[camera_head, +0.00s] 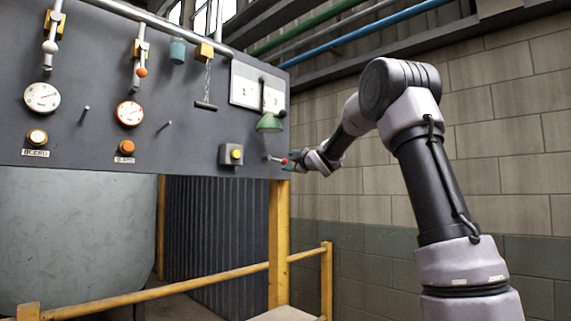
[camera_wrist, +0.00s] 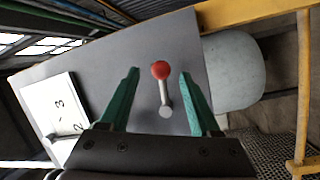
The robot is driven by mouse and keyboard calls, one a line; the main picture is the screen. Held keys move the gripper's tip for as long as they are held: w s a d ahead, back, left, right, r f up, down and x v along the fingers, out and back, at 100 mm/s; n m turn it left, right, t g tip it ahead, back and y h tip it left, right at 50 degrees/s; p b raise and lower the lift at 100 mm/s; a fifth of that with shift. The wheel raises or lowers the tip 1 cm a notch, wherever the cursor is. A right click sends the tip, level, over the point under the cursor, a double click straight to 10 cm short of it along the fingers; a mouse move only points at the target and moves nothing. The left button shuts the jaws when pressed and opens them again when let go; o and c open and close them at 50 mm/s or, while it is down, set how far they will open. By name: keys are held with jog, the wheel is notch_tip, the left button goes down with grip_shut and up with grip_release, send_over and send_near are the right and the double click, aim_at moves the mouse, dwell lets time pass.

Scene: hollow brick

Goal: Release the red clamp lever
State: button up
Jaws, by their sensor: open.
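The red clamp lever (camera_wrist: 161,71) is a red ball on a short metal stem with a round grey base, fixed to the dark grey panel. In the wrist view it lies between the two green fingers of my gripper (camera_wrist: 158,80), with a gap on each side. My gripper is open and does not visibly touch the lever.
The grey panel (camera_head: 190,120) carries gauges, buttons and levers. Right of the lever in the wrist view is a yellow beam (camera_wrist: 250,14). A white numbered plate (camera_wrist: 57,112) is at left.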

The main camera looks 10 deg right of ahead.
jog(key=v, duration=0.6)
jog(key=shift+s, duration=0.35)
jog(key=s+d+f+m+g+h, duration=0.2)
jog(key=s+d+f+m+h, duration=0.15)
jog(key=s+m, duration=0.4)
jog(key=s+d+f+m+g+h, duration=0.25)
jog(key=s+d+m, duration=0.2)
jog(key=s, duration=0.55)
jog(key=s+a+f+m+g, duration=0.2)
jog(key=s+f, duration=0.3)
jog(key=s, duration=0.3)
jog(key=s+a+f+m+g+y, duration=0.1)
jog(key=s+f+m, duration=0.3)
jog(key=s, duration=0.5)
jog(key=s+a+f+m+g+y, duration=0.1)
jog(key=s+a+f+m+g, duration=0.1)
jog(key=s+f, duration=0.4)
jog(key=shift+s+a+f+m+g, duration=0.15)
jog(key=shift+s+a+m+g, duration=0.25)
jog(key=shift+s+m+g, duration=0.55)
